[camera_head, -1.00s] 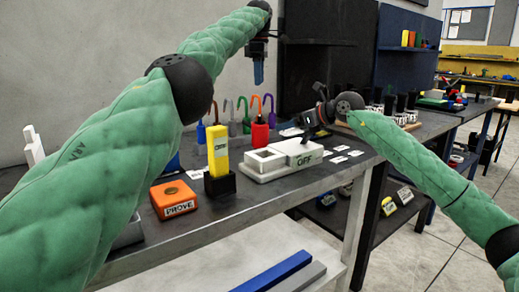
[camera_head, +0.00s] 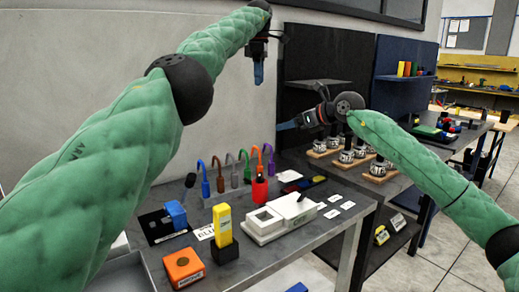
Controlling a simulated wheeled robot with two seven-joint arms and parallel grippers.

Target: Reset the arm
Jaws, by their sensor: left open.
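My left arm comes in from the left and reaches up over the bench (camera_head: 330,228). My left gripper (camera_head: 258,74) hangs fingers down in front of the grey wall, high above the bench and clear of everything. It is open, though its fingers overlap from this angle, and nothing shows in it. My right arm comes in from the right. My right gripper (camera_head: 287,126) points left over the back of the bench, in front of the black panel. Its fingers show as one blue-grey strip, so I cannot tell its opening. I see nothing held in it.
The bench holds an orange box (camera_head: 184,268), a yellow block (camera_head: 222,226) in a black stand, a white fixture (camera_head: 281,219), a red holder (camera_head: 260,189) and several coloured hooks. The air around both grippers looks free.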

